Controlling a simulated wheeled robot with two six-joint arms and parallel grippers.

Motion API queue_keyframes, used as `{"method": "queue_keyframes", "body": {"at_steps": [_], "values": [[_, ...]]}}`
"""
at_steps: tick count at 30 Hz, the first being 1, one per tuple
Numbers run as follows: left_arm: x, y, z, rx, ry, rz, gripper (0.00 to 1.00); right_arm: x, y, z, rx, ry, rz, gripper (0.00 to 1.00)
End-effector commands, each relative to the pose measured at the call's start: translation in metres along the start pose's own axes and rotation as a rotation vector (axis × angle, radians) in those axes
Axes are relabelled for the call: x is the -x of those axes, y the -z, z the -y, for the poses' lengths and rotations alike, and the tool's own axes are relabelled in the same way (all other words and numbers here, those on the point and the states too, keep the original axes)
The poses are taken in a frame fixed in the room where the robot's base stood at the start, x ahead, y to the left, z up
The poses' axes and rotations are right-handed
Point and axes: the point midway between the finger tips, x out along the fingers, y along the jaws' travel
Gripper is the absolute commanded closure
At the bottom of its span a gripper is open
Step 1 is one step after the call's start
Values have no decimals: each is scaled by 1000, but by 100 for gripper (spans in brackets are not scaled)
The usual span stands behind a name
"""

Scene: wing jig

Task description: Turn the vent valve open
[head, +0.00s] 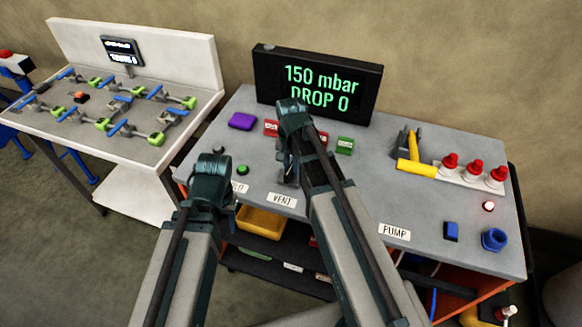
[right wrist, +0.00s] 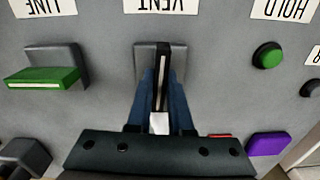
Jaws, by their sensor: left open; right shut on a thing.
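The vent valve (right wrist: 143,62) has a grey base and a narrow dark lever with a pale end, below the upside-down VENT label (right wrist: 161,4) in the right wrist view. My right gripper (right wrist: 161,92) has its blue fingers on either side of the lever and is shut on it. In the head view the right gripper (head: 288,172) is at the bench above the VENT label (head: 282,200) and hides most of the valve. My left gripper (head: 211,168) is open and empty, left of the valve near the bench's front edge; its fingertips are mostly hidden.
The display (head: 318,85) reads 150 mbar, DROP 0. A green-handled LINE valve (right wrist: 42,77) and a green HOLD button (right wrist: 268,54) flank the vent valve.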

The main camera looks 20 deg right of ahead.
Motion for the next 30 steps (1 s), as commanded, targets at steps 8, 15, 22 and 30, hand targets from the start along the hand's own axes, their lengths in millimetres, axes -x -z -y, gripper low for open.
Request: {"method": "queue_keyframes", "body": {"at_steps": [8, 15, 22, 30], "values": [[0, 0, 0, 0, 0, 0, 50, 0, 0, 0, 79, 0, 0, 100], [0, 0, 0, 0, 0, 0, 50, 0, 0, 0, 97, 0, 0, 100], [0, 0, 0, 0, 0, 0, 50, 0, 0, 0, 97, 0, 0, 100], [0, 0, 0, 0, 0, 0, 50, 0, 0, 0, 96, 0, 0, 51]]}}
